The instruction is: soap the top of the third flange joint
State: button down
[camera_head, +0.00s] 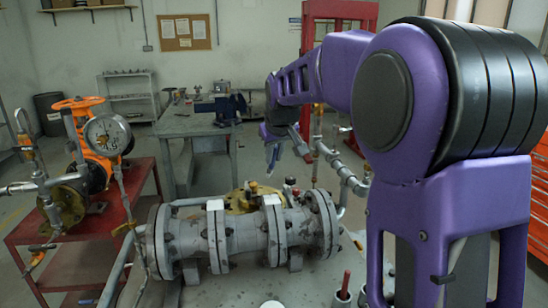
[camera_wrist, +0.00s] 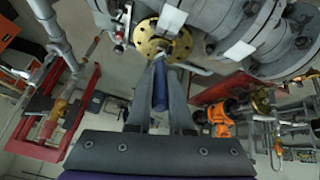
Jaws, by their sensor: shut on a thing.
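The grey pipe (camera_head: 247,232) with several bolted flange joints lies across the table in the head view. Counted from the left, the third flange joint (camera_head: 276,236) has a white patch on top. Another white patch (camera_head: 214,205) is on the joint left of it. My gripper (camera_head: 285,158) is in the air above and behind the pipe. In the wrist view my gripper (camera_wrist: 160,85) is shut on a slim blue-handled tool (camera_wrist: 160,93) with a pale tip, probably a brush. The tip overlaps a brass flange (camera_wrist: 152,42) in view; I cannot tell contact.
An orange valve with a gauge (camera_head: 104,135) stands on a red table (camera_head: 85,235) at left. A holder with a red-topped item (camera_head: 344,288) and a white cup (camera_head: 272,304) are at the front edge. A workbench with a vise (camera_head: 222,104) stands behind.

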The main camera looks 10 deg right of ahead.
jog(key=shift+r, duration=0.2)
notch_tip(320, 180, up, 3)
jog(key=shift+p, duration=1.2)
jog(key=shift+f, duration=0.15)
jog(key=shift+b+x, duration=0.5)
jog(key=shift+x, duration=0.4)
jog(key=shift+s, duration=0.15)
